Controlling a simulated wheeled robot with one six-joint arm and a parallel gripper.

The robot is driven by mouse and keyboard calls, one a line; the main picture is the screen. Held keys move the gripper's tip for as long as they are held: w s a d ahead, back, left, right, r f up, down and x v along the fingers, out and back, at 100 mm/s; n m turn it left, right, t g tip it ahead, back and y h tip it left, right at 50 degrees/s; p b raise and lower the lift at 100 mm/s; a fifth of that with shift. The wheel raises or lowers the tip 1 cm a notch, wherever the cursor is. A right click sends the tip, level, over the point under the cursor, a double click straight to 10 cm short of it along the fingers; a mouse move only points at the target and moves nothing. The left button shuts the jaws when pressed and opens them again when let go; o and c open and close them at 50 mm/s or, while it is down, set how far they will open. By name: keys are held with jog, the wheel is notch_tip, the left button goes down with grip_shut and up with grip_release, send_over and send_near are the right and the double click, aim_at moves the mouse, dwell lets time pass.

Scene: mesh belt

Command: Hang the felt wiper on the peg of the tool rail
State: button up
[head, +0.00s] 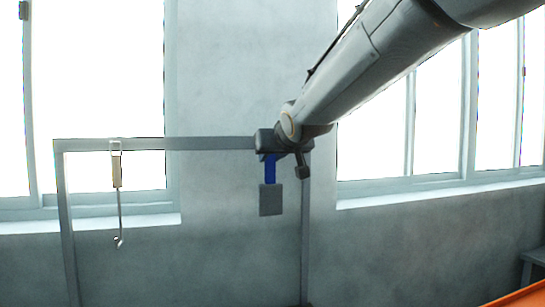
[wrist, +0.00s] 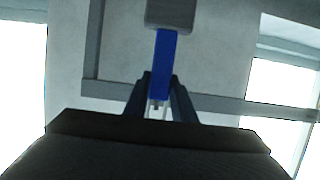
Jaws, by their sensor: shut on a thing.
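The felt wiper has a blue handle (head: 269,170) and a grey felt pad (head: 271,200) that hangs lowest. My gripper (head: 269,154) is shut on the blue handle near its upper end, at the right part of the tool rail (head: 205,143). In the wrist view the handle (wrist: 165,62) runs out from between my two fingers (wrist: 160,85), with the pad (wrist: 170,14) at the top edge. The rail's bar (wrist: 235,104) passes close by the fingers. The peg is not clearly seen; a small light piece shows between the fingers. I cannot tell whether the wiper touches the rail.
A tool with a beige handle and a thin hooked rod (head: 118,190) hangs at the left of the rail. The rail's upright posts stand left (head: 67,220) and right (head: 305,240). Behind are a grey wall and bright windows. An orange surface (head: 522,297) lies at lower right.

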jog(key=shift+r+b+x, duration=0.2)
jog(key=shift+b+x, duration=0.2)
jog(key=shift+x, duration=2.05)
jog(key=shift+w, duration=0.1)
jog(key=o, duration=1.1)
jog(key=shift+o, duration=0.2)
